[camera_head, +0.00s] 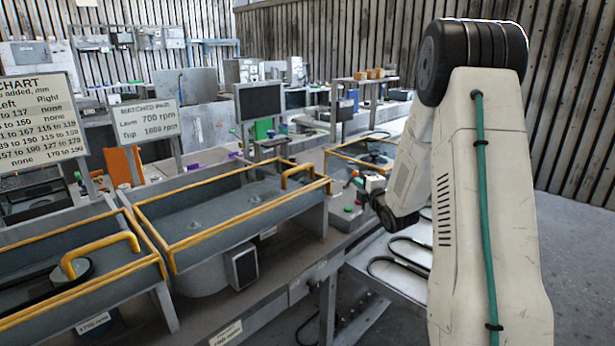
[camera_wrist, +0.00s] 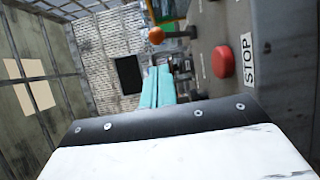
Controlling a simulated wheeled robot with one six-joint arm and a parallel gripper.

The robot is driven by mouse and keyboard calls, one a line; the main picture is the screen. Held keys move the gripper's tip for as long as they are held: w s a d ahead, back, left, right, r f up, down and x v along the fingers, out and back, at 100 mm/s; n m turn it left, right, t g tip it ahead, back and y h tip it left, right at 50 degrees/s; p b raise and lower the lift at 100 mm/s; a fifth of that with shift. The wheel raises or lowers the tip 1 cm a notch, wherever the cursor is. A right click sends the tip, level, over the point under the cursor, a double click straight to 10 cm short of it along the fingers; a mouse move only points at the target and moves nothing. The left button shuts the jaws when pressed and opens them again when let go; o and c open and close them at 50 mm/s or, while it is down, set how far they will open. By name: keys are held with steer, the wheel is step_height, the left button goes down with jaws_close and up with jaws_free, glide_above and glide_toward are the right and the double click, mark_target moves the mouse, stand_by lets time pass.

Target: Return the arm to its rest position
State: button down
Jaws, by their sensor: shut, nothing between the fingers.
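My gripper (camera_wrist: 159,72) shows in the wrist view as two teal fingers lying side by side, shut, with nothing between them. In the head view my white arm fills the right side. It bends at a dark round joint at the top, and its forearm comes down toward the bench edge. The fingers are mostly hidden or too small to make out there. In the wrist view a red round button (camera_wrist: 223,62) beside a STOP label (camera_wrist: 248,60) and an orange ball (camera_wrist: 156,35) lie beyond the fingers, apart from them.
A grey tray with yellow rails (camera_head: 225,222) stands on the bench left of my arm. Another yellow-railed tray (camera_head: 75,270) is at the lower left. A chart sign (camera_head: 40,120), a rpm sign (camera_head: 146,122) and a dark monitor (camera_head: 260,102) stand behind. Open floor (camera_head: 580,250) lies at right.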

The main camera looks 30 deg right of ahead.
steer(key=s+a+r+m+g, duration=0.25)
steer(key=a+r+m, duration=0.25)
steer(key=a+r, duration=0.4)
steer(key=s+a+r+m+g, duration=0.2)
steer(key=s+a+r+m, duration=0.1)
steer(key=s+a, duration=0.25)
steer(key=s+a+r+m+g, duration=0.2)
steer(key=s+a+m+g, duration=0.15)
steer(key=a, duration=0.25)
steer(key=s+a+m+g+y, duration=0.2)
steer(key=s+a, duration=0.4)
steer(key=s, duration=0.4)
steer(key=s+a+m+g+y, duration=0.1)
steer(key=s+a+m, duration=0.1)
steer(key=s+a, duration=0.6)
steer(key=s+d+f+g, duration=0.2)
steer(key=s+f+g, duration=0.2)
steer(key=s, duration=0.6)
steer(key=shift+s+d+f+g, duration=0.15)
steer(key=shift+d+g, duration=0.05)
steer(key=shift+g, duration=0.2)
steer(key=shift+m, duration=0.25)
